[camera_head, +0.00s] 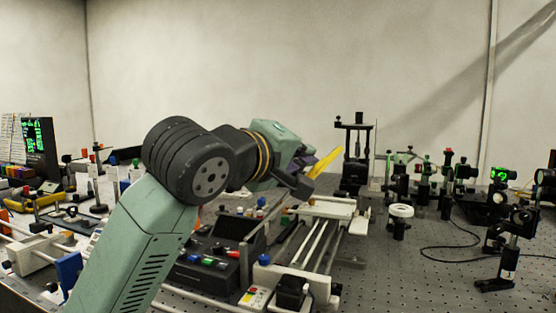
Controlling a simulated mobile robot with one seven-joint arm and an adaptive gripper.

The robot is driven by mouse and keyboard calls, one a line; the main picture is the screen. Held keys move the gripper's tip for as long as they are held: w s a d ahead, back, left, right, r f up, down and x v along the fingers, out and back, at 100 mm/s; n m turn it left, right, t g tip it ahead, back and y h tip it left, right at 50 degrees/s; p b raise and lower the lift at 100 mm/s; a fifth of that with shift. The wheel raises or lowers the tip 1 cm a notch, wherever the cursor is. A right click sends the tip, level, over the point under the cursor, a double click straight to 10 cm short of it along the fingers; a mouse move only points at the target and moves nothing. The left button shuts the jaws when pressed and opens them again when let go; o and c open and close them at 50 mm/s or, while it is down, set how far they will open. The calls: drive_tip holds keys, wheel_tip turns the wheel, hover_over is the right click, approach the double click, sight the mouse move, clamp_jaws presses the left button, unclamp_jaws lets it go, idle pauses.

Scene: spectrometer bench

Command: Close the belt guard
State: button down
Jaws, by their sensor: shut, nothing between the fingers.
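My gripper (306,177) is in the middle of the view, above the linear rail stage, with its fingers pointing right. It is shut and empty. A thin yellow flap (326,161), which looks like the belt guard, stands tilted up to the right just behind the fingers. Its lower part is hidden by my gripper, so its hinge and any contact with the fingers cannot be told. Below it is the stage's pale end block (331,208), with light rails (315,246) running toward the front.
A dark control box (208,270) with coloured knobs stands left of the rails. A dark press-like stand (355,160) is behind. Optical mounts (425,180) and a white round knob (401,211) stand to the right. The perforated bench top (400,275) is mostly clear at front right.

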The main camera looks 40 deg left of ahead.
drive_tip(key=w+d+f+m+y+b, duration=0.1)
drive_tip(key=d+f+m+b, duration=0.2)
drive_tip(key=f, duration=0.4)
drive_tip(key=w+d+f+m+g+y+b, duration=0.1)
drive_tip(key=d+f+m+b, duration=0.3)
drive_tip(key=b, duration=0.4)
drive_tip(key=shift+d+f, duration=0.85)
drive_tip(key=shift+f, duration=0.55)
